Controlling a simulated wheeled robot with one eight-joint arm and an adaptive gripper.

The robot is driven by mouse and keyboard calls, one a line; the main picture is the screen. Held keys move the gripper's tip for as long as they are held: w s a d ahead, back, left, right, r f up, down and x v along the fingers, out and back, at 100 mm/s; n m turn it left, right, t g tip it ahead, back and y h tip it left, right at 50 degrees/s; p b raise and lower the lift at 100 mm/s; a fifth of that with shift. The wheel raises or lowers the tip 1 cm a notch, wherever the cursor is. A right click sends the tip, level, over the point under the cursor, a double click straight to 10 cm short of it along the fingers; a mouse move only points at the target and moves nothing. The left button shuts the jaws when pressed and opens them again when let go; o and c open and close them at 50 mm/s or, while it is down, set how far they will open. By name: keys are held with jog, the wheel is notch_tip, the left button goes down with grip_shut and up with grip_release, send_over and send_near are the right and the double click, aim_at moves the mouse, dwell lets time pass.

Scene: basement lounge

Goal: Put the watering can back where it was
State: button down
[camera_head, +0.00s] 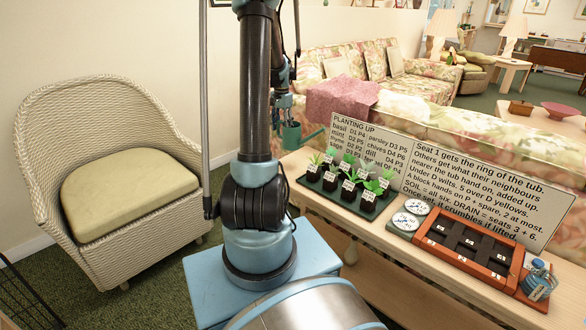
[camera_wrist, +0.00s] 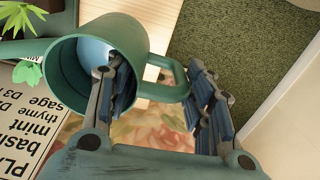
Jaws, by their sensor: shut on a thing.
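The green watering can (camera_head: 291,136) is in the air behind the left end of the bench, beside the seedling tray, with its spout pointing right. In the wrist view the can (camera_wrist: 68,75) shows its open mouth, with a pale blue patch inside. My gripper (camera_wrist: 165,100) has one finger at the can's wall and the other beyond its looped handle. It is shut on the can. In the head view my gripper (camera_head: 283,103) is partly hidden by my arm. The wooden bench (camera_head: 325,203) stands to the right of my arm.
On the bench are a black tray of labelled seedlings (camera_head: 364,208), two round dials (camera_head: 410,215), a brown box with dark compartments (camera_head: 465,242) and a blue bottle (camera_head: 538,282). A text board (camera_head: 450,180) stands behind them. A wicker chair (camera_head: 105,170) is left; a floral sofa (camera_head: 430,110) is behind.

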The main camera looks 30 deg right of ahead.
jog(key=shift+s+d+r+m, duration=0.1)
jog(key=shift+s+d+m, duration=0.2)
jog(key=shift+d, duration=0.25)
jog(key=shift+s+d+f, duration=0.1)
jog(key=shift+f, duration=2.4)
jog(key=shift+s+d+f, duration=0.1)
jog(key=shift+f, duration=2.35)
jog(key=c, duration=0.8)
grip_release()
jog(key=shift+o, duration=0.2)
